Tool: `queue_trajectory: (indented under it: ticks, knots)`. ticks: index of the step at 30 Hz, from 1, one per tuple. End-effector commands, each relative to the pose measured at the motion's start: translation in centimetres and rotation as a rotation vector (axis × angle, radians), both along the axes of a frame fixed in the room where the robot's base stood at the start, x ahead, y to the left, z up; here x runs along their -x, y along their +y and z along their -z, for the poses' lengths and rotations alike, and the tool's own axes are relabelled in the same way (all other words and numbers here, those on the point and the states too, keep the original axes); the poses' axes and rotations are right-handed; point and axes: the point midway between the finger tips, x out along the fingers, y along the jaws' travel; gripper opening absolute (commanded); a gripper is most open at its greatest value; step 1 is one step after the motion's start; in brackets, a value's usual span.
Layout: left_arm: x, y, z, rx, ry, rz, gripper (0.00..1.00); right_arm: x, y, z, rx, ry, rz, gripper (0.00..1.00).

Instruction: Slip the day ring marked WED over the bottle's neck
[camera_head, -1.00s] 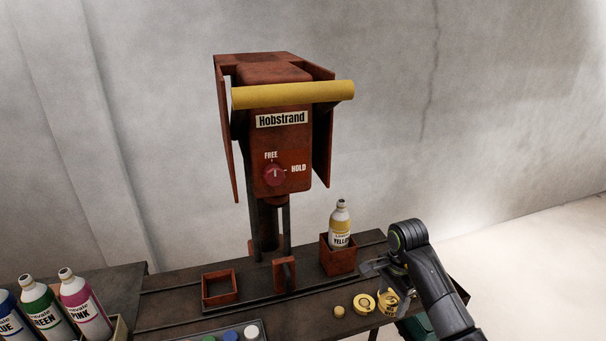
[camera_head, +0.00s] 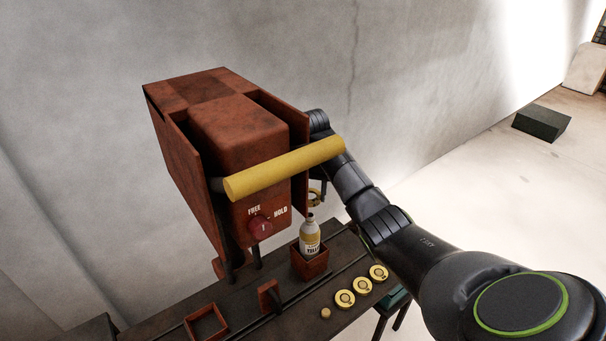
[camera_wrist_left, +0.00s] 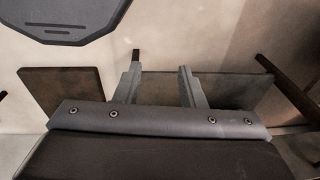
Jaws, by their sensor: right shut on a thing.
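The bottle (camera_head: 310,238), white with a yellow band and a partly readable label, stands upright in a rust-red square holder (camera_head: 311,266). My right gripper (camera_head: 317,194), partly hidden behind the machine's right side panel, is shut on a yellow ring (camera_head: 314,199). The ring is close above the bottle's neck and looks apart from it. Its marking cannot be read. My left gripper (camera_wrist_left: 160,65) shows only in the left wrist view, its two fingers apart with nothing between them.
The rust-red machine (camera_head: 240,135) with its yellow bar (camera_head: 285,168) and red FREE/HOLD knob (camera_head: 261,227) stands beside the bottle. An empty red square holder (camera_head: 206,322) is at left.

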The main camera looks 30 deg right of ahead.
Motion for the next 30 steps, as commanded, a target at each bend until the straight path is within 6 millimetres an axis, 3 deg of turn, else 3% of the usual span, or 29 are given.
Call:
queue_trajectory:
  ticks: [7,18,30]
  knots:
    - [-0.4,0.9,0.4,-0.011,-0.004,0.004,0.36,0.0,-0.1,1.0,-0.001,0.002,-0.006,0.32]
    - [0.5,0.8,1.9,-0.01,0.009,0.002,0.36,0.0,0.0,4.3,0.0,0.003,-0.005,0.32]
    - [-0.5,0.5,2.0,-0.007,-0.006,0.004,0.36,0.0,0.0,4.7,0.001,0.001,-0.005,0.32]
